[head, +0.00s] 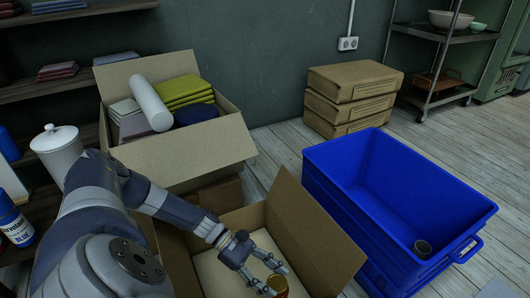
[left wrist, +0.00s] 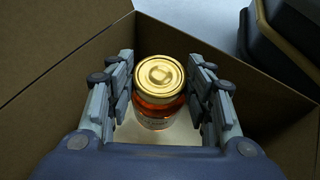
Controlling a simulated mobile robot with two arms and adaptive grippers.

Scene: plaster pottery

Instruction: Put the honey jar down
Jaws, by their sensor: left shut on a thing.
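The honey jar (left wrist: 158,85), amber with a gold lid, is between the fingers of my left gripper (left wrist: 160,95) in the left wrist view. The gripper is shut on it. In the head view my left gripper (head: 262,278) reaches down into an open cardboard box (head: 305,225), and the jar (head: 277,286) shows at its fingertips near the bottom edge. The jar is upright inside the box walls. I cannot tell whether its base touches the box floor. My right gripper is in neither view.
Another open box (head: 190,155) with folded cloths and a white roll is behind. Stacked bags (head: 350,82) stand by the wall. A white canister (head: 57,150) is at left.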

